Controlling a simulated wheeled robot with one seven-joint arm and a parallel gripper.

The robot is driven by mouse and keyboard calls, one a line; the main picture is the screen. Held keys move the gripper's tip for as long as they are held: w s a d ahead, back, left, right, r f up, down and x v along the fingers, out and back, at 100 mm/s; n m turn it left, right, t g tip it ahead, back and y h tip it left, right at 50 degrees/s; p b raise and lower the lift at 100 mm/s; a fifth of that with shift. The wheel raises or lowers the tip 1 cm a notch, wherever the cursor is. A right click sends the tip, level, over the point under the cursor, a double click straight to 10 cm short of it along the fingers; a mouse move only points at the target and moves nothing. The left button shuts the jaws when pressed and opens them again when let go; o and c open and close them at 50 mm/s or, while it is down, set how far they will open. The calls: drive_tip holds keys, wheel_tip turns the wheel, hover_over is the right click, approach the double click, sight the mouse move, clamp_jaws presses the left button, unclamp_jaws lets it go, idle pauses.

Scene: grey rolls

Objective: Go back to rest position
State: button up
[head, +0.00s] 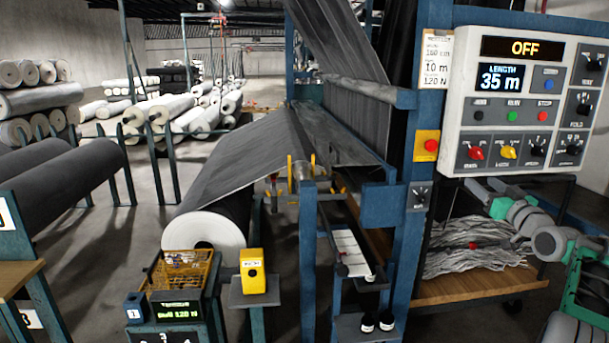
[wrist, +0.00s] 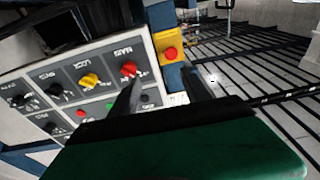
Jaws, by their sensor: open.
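My gripper (wrist: 163,84) shows in the wrist view with its two dark fingers apart and nothing seen between them. Its green body fills the bottom of that view. The control panel (head: 467,110) hangs at the right in the head view; its top display reads OFF and the length display reads 35 m. The left finger is close to the panel's red knob (wrist: 128,68) in the wrist view; whether they touch I cannot tell. The yellow knob (wrist: 90,81) is beside it. My white, grey and green arm (head: 525,216) is below the panel in the head view.
A red button on a yellow box (head: 427,145) sits on the blue post left of the panel. A wooden cart (head: 480,285) with grey strips stands below. A large grey roll (head: 205,235) feeds the machine. Open floor (head: 110,260) lies to the left.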

drive_tip(key=s+a+f+g+p, duration=0.15)
drive_tip(key=a+g, duration=0.25)
drive_tip(key=a, duration=0.9)
drive_tip(key=s+a+f+g+p, duration=0.1)
drive_tip(key=a+f+g+p, duration=0.15)
drive_tip(key=a, duration=0.95)
drive_tip(key=s+a+f+g+p, duration=0.1)
drive_tip(key=s+a+f+g, duration=0.2)
drive_tip(key=s, duration=0.8)
drive_tip(key=s+a+f+g+p, duration=0.2)
drive_tip(key=s+a+f, duration=0.3)
drive_tip(key=s, duration=0.6)
drive_tip(key=s+a+f+g+h+p, duration=0.1)
drive_tip(key=s+a+f+g, duration=0.4)
drive_tip(key=s, duration=0.6)
drive_tip(key=shift+a+p, duration=0.65)
drive_tip(key=shift+a, duration=0.2)
